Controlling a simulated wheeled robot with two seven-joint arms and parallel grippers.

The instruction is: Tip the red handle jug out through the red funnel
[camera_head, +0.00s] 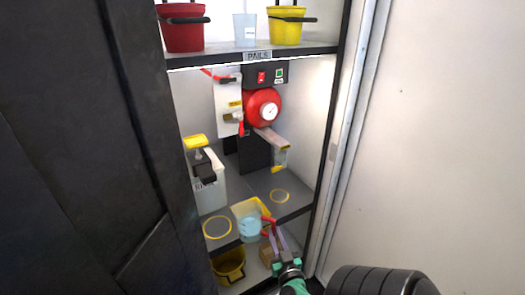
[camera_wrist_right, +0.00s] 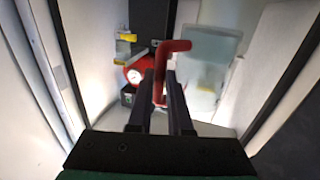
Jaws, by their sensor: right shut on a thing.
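A clear jug (camera_head: 249,224) with pale blue liquid in it is at the front of the lower shelf area. Its red handle (camera_head: 269,222) faces my right gripper (camera_head: 279,238). In the right wrist view the red handle (camera_wrist_right: 174,62) stands between the two dark fingers of the gripper (camera_wrist_right: 165,90), which is shut on it. The translucent jug (camera_wrist_right: 209,62) shows behind the handle there. I cannot tell in the head view whether the jug touches the shelf. I cannot make out a red funnel in either view. My left gripper is not in view.
A white container with a yellow cap (camera_head: 209,191) stands left on the lower shelf (camera_head: 243,188). Yellow rings (camera_head: 217,228) mark the shelf. A red gauge unit (camera_head: 262,106) is on the back wall. The dark cabinet side (camera_head: 85,150) closes off the left.

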